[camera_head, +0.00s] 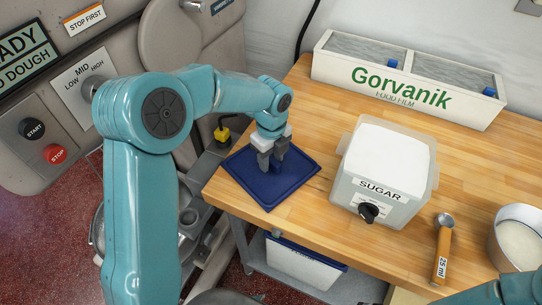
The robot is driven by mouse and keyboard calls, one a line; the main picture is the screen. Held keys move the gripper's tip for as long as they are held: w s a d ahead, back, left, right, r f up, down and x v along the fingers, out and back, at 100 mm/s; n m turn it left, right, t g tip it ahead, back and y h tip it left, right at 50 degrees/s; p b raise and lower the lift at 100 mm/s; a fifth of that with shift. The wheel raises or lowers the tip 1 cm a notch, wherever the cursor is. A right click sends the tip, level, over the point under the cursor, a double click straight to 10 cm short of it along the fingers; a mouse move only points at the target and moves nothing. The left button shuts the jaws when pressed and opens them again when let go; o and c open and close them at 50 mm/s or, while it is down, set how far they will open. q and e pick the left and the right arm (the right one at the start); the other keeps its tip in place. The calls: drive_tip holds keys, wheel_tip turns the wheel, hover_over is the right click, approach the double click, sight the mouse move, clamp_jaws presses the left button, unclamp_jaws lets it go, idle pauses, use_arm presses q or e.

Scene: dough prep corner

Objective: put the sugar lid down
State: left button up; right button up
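The sugar lid (257,190) is a dark blue square panel with a raised rim. It looks flat on the wooden table at its left front corner, left of the sugar container and apart from it. My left gripper (273,163) points down over the lid's middle, its grey fingers on either side of a small blue part, seemingly the handle. I cannot tell whether they grip it. The sugar container (357,203) is translucent, labelled SUGAR, and stands uncovered with white sugar (390,155) showing. Only a piece of my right arm shows at the bottom right; its gripper is out of view.
A bowl with pale contents (516,240) stands at the right edge. A Gorvanik food film box (400,88) stands at the back. A machine panel with START (33,129) and STOP buttons is at left.

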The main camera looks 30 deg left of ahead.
sight(271, 158)
use_arm(q)
drive_tip(key=shift+a, duration=0.1)
drive_tip(key=shift+r, duration=0.25)
drive_tip(key=shift+w+r, duration=0.1)
drive_tip(key=shift+r, duration=0.25)
wheel_tip(271, 158, up, 11)
drive_tip(key=shift+r, duration=0.2)
